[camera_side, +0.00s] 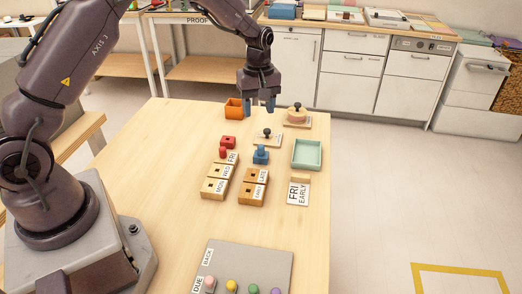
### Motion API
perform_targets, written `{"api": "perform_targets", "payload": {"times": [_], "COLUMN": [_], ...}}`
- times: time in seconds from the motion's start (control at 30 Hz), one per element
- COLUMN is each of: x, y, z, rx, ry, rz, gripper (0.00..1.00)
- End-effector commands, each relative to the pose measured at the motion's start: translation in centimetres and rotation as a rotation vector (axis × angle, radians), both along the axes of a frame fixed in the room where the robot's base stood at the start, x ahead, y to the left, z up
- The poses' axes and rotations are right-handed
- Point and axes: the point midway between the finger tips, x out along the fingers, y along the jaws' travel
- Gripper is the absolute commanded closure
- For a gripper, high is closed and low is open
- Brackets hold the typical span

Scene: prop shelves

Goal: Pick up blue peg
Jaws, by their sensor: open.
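The blue peg (261,150) is small and upright, with a wider blue lower part, near the middle of the wooden table. It stands at the far end of the LATE and EARLY blocks. My gripper (260,105) is above the far part of the table, with its fingers pointing down and apart. It is open and empty, behind and above the blue peg in the picture, not touching it.
Wooden blocks with holes (215,187) and red pieces (228,141) stand left of the peg. A green tray (295,165) is right. A grey board with coloured pegs (260,262) lies in front.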

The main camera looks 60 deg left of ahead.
Motion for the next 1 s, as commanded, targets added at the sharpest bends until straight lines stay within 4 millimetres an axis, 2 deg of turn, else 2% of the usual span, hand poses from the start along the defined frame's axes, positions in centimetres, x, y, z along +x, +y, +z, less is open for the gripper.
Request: {"api": "perform_targets", "payload": {"times": [0.07,0.23,0.5,0.77,1.0], "x": [0.5,0.4,0.3,0.4,0.3], "y": [0.0,-0.1,-0.1,-0.2,-0.6], "z": [0.5,-0.5,-5.4,-7.6,-11.0], "rx": [-0.001,-0.003,-0.002,-0.002,-0.002], "ry": [-0.018,-0.013,-0.011,-0.015,-0.012], "rz": [0.071,0.135,0.134,0.132,0.133], "gripper": [0.49,0.49,0.49,0.49,0.49]}}
